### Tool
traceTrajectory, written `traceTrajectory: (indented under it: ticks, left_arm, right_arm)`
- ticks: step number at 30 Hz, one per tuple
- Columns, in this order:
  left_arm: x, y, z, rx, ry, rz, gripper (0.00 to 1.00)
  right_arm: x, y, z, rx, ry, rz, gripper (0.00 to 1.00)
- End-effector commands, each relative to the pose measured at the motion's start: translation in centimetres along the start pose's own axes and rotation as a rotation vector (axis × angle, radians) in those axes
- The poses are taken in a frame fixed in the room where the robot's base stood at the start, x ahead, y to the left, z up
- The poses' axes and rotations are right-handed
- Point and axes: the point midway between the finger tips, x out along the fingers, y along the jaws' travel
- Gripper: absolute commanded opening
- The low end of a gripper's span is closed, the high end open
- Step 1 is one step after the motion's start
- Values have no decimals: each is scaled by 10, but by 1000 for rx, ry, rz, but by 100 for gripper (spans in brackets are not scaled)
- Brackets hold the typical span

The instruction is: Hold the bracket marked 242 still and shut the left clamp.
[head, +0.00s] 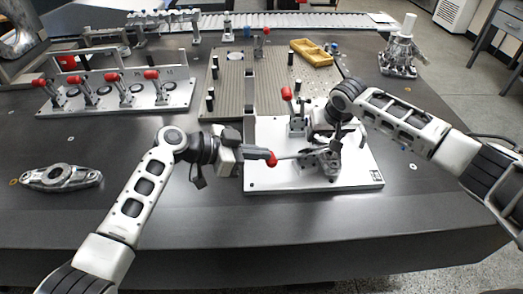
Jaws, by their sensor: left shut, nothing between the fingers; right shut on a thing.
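A white fixture plate (262,182) lies on the dark table at centre right. On it sits a metal bracket (322,160), partly hidden by my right gripper; its number is not readable. A clamp with a red-tipped handle (272,159) lies low, its handle pointing left. A second clamp with an upright red handle (287,93) stands at the plate's back. My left gripper (264,154) is shut and empty, its fingertips right at the low red tip; contact cannot be told. My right gripper (332,140) is shut on the bracket, as far as the view shows.
A row of red-handled clamps on a plate (120,105) stands at the back left. A grooved plate with black posts (228,90) and a yellow tray (312,52) lie behind. A loose metal part (61,177) lies at far left. The front table edge is clear.

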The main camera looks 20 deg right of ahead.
Motion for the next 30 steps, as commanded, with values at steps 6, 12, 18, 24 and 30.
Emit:
traceTrajectory:
  ticks: [6,12,18,24,30]
  left_arm:
    - [-28,-1,-9,4,22,-5,0]
    - [-53,-1,23,10,30,-6,0]
    - [-68,-1,42,13,33,-5,0]
    - [-72,-1,48,14,34,-5,0]
    - [-72,-1,47,15,35,-5,0]
  right_arm:
    - [2,1,0,1,6,2,26]
    - [2,1,0,1,7,2,26]
    - [2,1,0,1,8,2,26]
    - [2,1,-1,0,8,2,26]
    - [2,1,-1,0,9,2,69]
